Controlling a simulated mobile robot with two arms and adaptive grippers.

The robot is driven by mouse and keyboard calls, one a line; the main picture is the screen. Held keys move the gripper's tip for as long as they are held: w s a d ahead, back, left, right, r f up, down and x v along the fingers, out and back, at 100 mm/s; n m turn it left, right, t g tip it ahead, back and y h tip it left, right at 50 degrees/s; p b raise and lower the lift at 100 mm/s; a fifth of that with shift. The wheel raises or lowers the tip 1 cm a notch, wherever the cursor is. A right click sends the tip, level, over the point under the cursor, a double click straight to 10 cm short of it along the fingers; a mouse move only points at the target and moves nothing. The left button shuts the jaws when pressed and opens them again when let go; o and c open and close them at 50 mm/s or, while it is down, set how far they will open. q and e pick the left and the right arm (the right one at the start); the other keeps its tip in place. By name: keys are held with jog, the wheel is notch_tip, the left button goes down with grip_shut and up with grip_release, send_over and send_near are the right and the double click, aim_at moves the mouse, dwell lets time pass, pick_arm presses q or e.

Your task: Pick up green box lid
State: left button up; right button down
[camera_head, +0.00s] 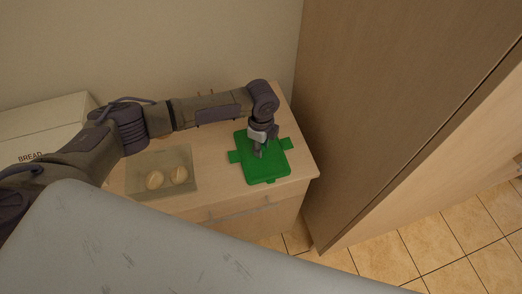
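The green box lid (270,168) lies on the right part of a light wooden cabinet top, with tabs sticking out at its sides. My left gripper (258,155) points down over the upper middle of the lid. Its fingers hide a small part of the lid, and I cannot tell whether they touch it or how far apart they are. My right gripper is not in view.
A translucent box (140,180) with two bread rolls inside stands left of the lid. A white bread box (45,122) is at the far left. A tall wooden cabinet (375,100) stands close on the right. The tiled floor (440,240) is clear.

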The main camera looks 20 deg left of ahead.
pick_arm(q)
grip_shut()
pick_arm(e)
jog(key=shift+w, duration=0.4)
